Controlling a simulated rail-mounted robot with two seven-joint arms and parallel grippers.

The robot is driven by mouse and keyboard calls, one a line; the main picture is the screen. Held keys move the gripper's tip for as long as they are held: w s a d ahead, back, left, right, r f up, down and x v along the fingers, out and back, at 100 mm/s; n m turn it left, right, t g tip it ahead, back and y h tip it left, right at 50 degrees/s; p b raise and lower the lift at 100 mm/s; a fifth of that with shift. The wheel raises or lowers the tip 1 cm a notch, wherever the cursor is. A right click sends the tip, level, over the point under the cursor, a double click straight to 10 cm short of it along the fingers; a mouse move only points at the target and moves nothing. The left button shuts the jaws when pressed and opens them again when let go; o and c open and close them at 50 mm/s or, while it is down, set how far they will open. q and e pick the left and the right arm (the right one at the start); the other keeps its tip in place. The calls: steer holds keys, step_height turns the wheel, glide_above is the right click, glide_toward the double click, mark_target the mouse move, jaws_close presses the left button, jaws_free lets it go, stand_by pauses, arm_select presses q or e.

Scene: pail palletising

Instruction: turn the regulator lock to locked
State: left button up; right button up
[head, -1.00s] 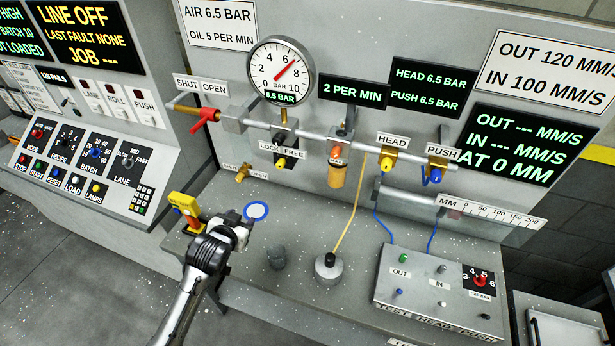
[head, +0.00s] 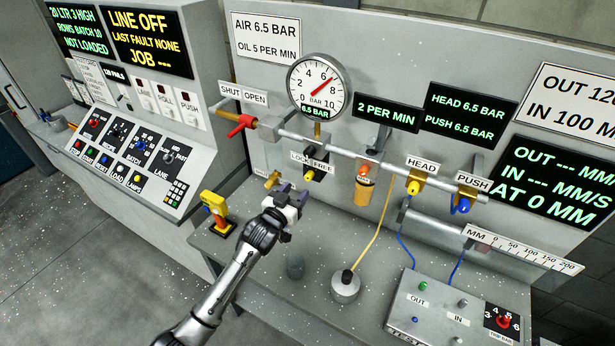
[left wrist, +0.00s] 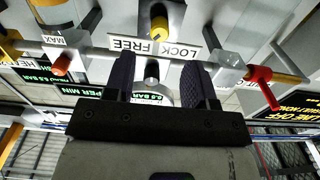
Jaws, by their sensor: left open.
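The regulator lock is a yellow knob (head: 309,176) on a dark body below the round pressure gauge (head: 319,86). Its LOCK / FREE label (head: 311,162) sits just above it; I cannot tell which word the knob points to. In the left wrist view the yellow knob (left wrist: 158,31) shows upside down, ahead of and between my fingers. My left gripper (head: 293,192) is just below and left of the knob in the head view, open and empty, apart from it. In the left wrist view its two dark fingers (left wrist: 160,78) are spread wide. My right gripper is not in view.
A red valve handle (head: 242,125) is at the left end of the pipe. An orange-bowled lubricator (head: 364,192) hangs right of the lock. A yellow-topped device (head: 215,203) stands on the bench to the left. A grey weight (head: 345,286) with a yellow hose stands in front.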

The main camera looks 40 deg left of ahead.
mark_target(307, 178)
arm_select(q)
steer(key=w, duration=0.5)
steer(key=w+a, duration=0.1)
steer(key=w, duration=0.1)
steer(key=shift+w, duration=0.15)
steer(key=shift+p, duration=0.3)
steer(key=c, duration=0.9)
